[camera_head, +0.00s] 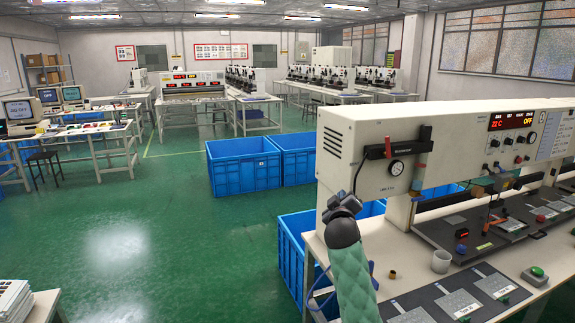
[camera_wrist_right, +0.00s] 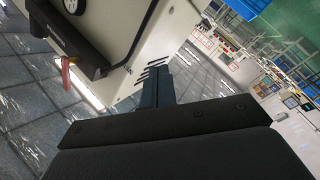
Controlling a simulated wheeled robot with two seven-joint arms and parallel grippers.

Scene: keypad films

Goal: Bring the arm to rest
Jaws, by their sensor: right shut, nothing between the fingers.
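My right arm, in a green padded sleeve, rises from the bottom of the head view. Its dark gripper (camera_head: 346,202) is raised in front of the left end of a cream machine (camera_head: 350,150). In the right wrist view the fingers (camera_wrist_right: 156,84) are together with nothing between them, and the cream machine housing (camera_wrist_right: 120,60) is close to their left. I cannot tell whether they touch it. My left gripper is not in view.
The machine's bench (camera_head: 420,290) holds dark plates, a grey cup (camera_head: 441,261) and a green button (camera_head: 537,271). Blue crates (camera_head: 243,168) stand on the floor behind. The green floor (camera_head: 130,240) at left is open. A red-handled lever (camera_head: 388,147) projects from the housing.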

